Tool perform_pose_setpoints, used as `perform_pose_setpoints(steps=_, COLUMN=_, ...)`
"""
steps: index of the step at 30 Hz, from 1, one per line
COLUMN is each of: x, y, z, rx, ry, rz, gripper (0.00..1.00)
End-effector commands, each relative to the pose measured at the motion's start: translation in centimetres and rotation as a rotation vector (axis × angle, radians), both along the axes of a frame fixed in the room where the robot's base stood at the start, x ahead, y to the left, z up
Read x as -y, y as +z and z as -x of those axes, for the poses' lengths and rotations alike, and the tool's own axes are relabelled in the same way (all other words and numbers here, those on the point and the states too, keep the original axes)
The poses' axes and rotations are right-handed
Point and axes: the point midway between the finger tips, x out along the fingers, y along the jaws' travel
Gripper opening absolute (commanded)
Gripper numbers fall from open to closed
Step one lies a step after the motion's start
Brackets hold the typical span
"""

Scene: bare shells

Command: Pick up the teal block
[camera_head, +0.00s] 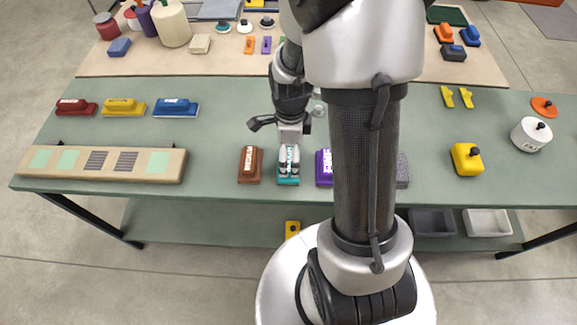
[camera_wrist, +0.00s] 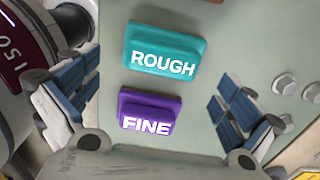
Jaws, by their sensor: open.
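The teal block (camera_head: 288,182) lies on the green table near its front edge, between a brown block and a purple block. In the wrist view the teal block (camera_wrist: 160,58) shows the word ROUGH on its front face. My gripper (camera_head: 289,163) is open and empty, and in the head view it covers part of the teal block. In the wrist view the fingers of my gripper (camera_wrist: 155,88) are spread wide at left and right. The teal block is in the upper middle there, and no finger is seen touching it. The height gap is hard to judge.
The purple block (camera_wrist: 147,112), marked FINE, is close beside the teal one, lower in the wrist view. The brown block (camera_head: 250,165) stands to the left. A long beige board (camera_head: 170,166) and a yellow block (camera_head: 466,158) lie further off. My arm hides some table.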

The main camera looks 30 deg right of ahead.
Motion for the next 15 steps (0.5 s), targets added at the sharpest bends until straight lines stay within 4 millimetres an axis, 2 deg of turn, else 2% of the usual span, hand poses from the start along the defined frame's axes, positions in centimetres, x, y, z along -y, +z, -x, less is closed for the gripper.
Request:
perform_pose_setpoints(steps=7, x=0.0, y=-1.5, z=-0.1, rx=-0.001, ry=0.001, rz=-0.001, gripper=1.00)
perform_pose_setpoints(steps=15, x=-0.1, y=-5.5, z=-0.4, rx=0.000, ry=0.001, rz=0.000, gripper=1.00)
